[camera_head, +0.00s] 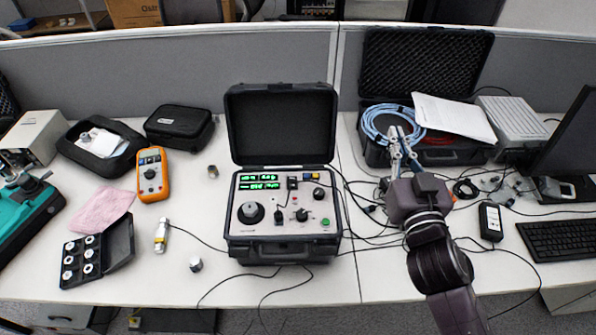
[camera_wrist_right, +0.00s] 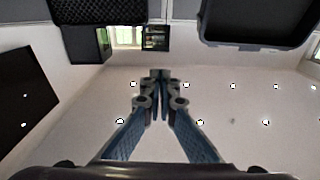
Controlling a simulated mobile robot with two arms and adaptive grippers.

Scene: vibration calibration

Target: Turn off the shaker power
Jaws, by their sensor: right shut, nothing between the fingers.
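The shaker (camera_head: 284,252) is an open black case in the middle of the desk, with its lid raised. Its panel has lit green displays (camera_head: 259,181), a round black mount (camera_head: 250,212), a black knob (camera_head: 302,215) and a green button (camera_head: 325,222). I cannot tell which control is the power switch. My right gripper (camera_head: 398,140) is to the right of the shaker, apart from it, in front of the open case with blue hose. In the right wrist view its fingers (camera_wrist_right: 160,76) are together with nothing between them. My left gripper is not in view.
An open black case (camera_head: 427,70) with coiled blue hose (camera_head: 385,124) stands at back right. A multimeter (camera_head: 152,174), a pink cloth (camera_head: 97,210) and a case of small parts (camera_head: 118,245) lie left. Cables run around the shaker. A keyboard (camera_head: 556,238) sits far right.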

